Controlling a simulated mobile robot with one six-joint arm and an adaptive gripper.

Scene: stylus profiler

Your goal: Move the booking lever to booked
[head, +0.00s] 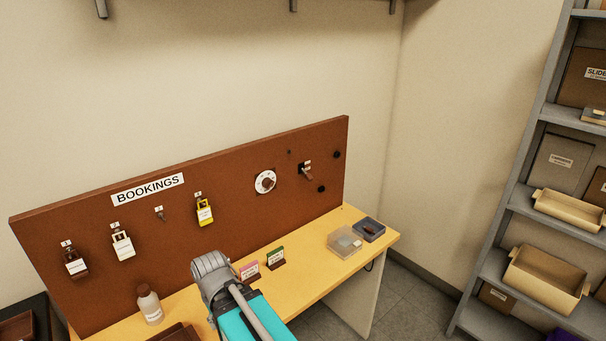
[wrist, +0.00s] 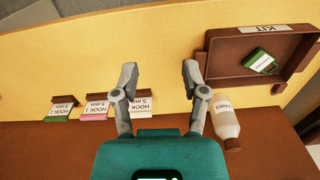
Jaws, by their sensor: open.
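The booking lever (head: 306,171) is a small dark lever on the right part of the brown BOOKINGS board (head: 232,202), with small white labels beside it. Its exact position is too small to read. It is not in the wrist view. My gripper (wrist: 160,76) is open and empty in the wrist view, its two grey fingers spread above the yellow bench (wrist: 150,55). In the head view my arm is low in front of the board, left of and below the lever and well apart from it. The fingertips are not clear there.
A white dial (head: 265,182) sits left of the lever. Tagged padlocks, including a yellow one (head: 204,212), hang further left. Small cards (head: 275,258), a bottle (head: 150,305), a clear box (head: 344,241) and the KIT tray (wrist: 228,84) are on the bench. Shelves stand right.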

